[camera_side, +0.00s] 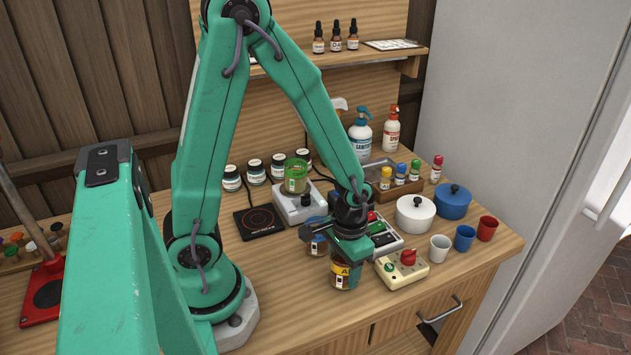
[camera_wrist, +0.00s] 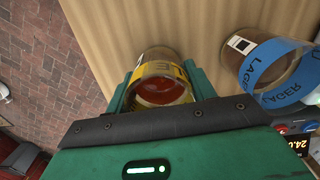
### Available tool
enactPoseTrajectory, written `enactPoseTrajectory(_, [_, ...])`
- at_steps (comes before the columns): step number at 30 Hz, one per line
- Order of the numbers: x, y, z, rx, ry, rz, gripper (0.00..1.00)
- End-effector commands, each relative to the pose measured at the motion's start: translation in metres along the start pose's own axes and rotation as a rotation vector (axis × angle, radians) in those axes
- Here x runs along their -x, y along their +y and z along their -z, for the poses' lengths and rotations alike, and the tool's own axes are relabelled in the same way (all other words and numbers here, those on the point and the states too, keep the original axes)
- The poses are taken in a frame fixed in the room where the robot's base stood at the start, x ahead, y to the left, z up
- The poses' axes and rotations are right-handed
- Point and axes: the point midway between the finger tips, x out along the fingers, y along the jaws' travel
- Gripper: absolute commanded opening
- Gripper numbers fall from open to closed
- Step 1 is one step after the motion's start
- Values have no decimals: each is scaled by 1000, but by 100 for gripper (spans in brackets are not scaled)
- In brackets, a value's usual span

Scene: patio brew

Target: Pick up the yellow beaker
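The yellow beaker (camera_side: 345,274) is a clear cylinder with a yellow label and a dark reddish-brown content. It is under my gripper near the front of the wooden counter. In the wrist view the yellow beaker (camera_wrist: 160,88) sits between my two green fingers. My gripper (camera_wrist: 161,84) shows no gap to it on either side and looks shut on it. From the side, my gripper (camera_side: 352,245) partly covers its top. I cannot tell whether its base touches the counter.
A blue-labelled beaker (camera_wrist: 268,72) stands close to the right in the wrist view. A cream control box (camera_side: 402,270) with a red knob is beside the yellow beaker. White, blue and red cups (camera_side: 464,238) and two pots (camera_side: 414,214) stand farther right.

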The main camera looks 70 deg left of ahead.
Motion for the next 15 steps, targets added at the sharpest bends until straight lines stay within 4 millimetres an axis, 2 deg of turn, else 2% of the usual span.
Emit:
enactPoseTrajectory(2, [0, 0, 0, 0, 1, 0, 25])
enactPoseTrajectory(15, [1, 0, 0, 0, 1, 0, 25])
